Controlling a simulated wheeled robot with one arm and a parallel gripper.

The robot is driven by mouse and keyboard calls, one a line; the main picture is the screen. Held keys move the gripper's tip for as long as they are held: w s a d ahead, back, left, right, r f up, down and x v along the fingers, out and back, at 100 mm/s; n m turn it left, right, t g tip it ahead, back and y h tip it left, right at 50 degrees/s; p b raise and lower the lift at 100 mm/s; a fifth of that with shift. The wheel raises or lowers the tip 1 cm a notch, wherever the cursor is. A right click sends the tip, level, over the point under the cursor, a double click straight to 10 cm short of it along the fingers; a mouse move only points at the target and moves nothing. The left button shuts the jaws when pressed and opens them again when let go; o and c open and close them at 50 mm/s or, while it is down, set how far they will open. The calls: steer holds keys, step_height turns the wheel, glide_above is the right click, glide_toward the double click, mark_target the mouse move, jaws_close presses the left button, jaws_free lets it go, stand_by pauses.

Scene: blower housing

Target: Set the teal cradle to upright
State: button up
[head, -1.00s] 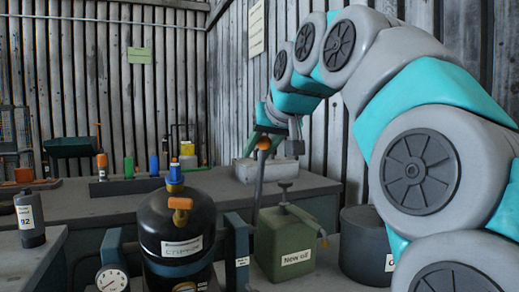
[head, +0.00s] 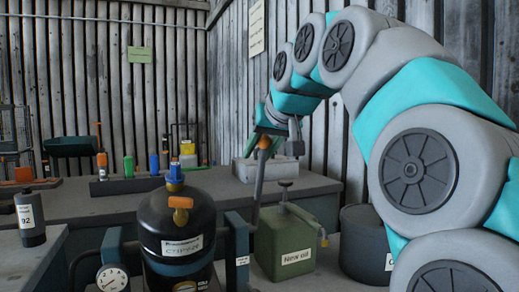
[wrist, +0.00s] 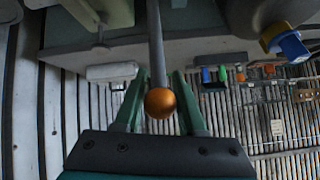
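The teal cradle (head: 240,262) shows as dark blue-teal posts on both sides of a black tank (head: 165,226) at the bottom centre of the head view; its lower part is out of frame. The tank has a blue cap and an orange fitting on top and looks close to upright. A grey lever (head: 257,190) with an orange ball knob (head: 265,143) rises at the cradle's right. In the wrist view my gripper (wrist: 161,80) has its green fingers on both sides of the knob (wrist: 160,102), seemingly closed on it, with the lever running between the fingers.
A green "New oil" can (head: 285,240) stands close right of the lever, with a dark round drum (head: 364,245) beyond it. A pressure gauge (head: 112,278) is at front left. The bench (head: 120,208) behind carries several bottles. A dark cylinder (head: 30,218) stands at left.

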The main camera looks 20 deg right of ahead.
mark_target(267, 137)
steer(key=shift+o, duration=0.7)
steer(key=shift+w+f, duration=0.2)
steer(key=shift+f, duration=0.05)
steer(key=shift+o, duration=0.8)
steer(key=shift+s+r, duration=0.1)
steer(key=shift+r, duration=0.15)
steer(key=shift+r, duration=0.1)
steer(key=shift+v, duration=3.8)
steer(key=shift+o, duration=0.2)
